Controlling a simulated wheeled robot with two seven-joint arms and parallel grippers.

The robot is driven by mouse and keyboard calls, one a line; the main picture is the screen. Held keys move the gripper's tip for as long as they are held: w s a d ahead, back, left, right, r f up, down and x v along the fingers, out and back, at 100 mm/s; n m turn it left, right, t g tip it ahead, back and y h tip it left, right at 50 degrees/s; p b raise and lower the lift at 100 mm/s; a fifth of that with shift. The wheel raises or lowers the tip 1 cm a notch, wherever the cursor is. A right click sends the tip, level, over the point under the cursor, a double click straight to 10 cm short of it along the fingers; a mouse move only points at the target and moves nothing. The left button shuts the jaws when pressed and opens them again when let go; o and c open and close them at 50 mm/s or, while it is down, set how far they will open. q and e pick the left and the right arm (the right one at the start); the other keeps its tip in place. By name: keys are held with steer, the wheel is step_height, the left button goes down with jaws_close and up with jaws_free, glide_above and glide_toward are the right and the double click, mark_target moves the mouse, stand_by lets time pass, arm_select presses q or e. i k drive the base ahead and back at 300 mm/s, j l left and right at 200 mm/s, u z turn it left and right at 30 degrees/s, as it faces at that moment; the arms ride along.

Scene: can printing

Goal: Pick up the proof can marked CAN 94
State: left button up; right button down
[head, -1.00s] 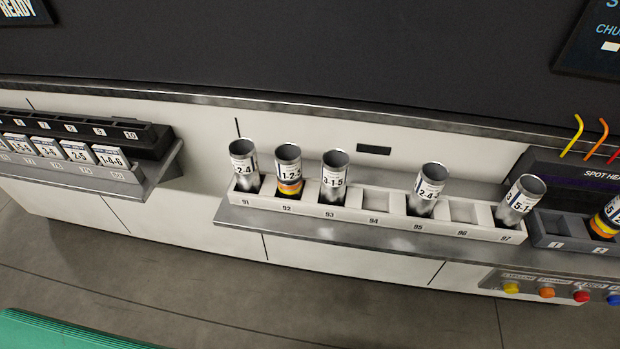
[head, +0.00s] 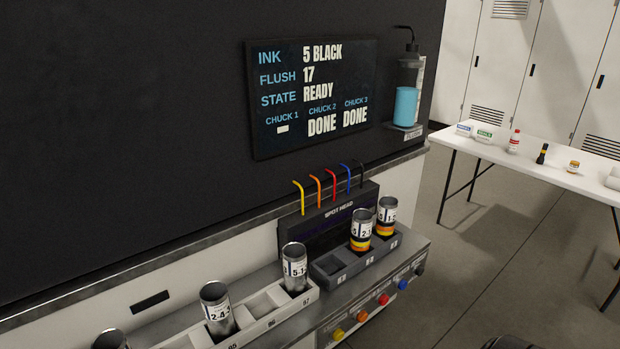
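No label reading CAN 94 is legible in the head view. A light numbered rack (head: 311,297) at the bottom holds a silver can (head: 294,262) by number 97, another silver can (head: 217,305) marked 2-4, and a third can (head: 110,340) cut off at the bottom edge. The 96 slot (head: 266,301) between the first two is empty. The grey spot-head holder (head: 345,277) has an empty first slot. Its other two slots hold a can with yellow and orange bands (head: 361,230) and a similar banded can (head: 387,215). Neither gripper shows.
A wall screen (head: 312,98) reads ink 5 black, flush 17, state ready, chucks 2 and 3 done. Coloured tubes rise from the dark spot head (head: 330,213). Coloured buttons (head: 361,317) line the shelf front. A white table (head: 540,170) with small items stands right; floor between is open.

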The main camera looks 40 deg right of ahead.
mark_target(362, 218)
steer(key=z, duration=0.4)
steer(key=l+z, duration=0.1)
steer(key=z, duration=0.65)
steer(key=i+z, duration=0.1)
steer(key=z, duration=0.3)
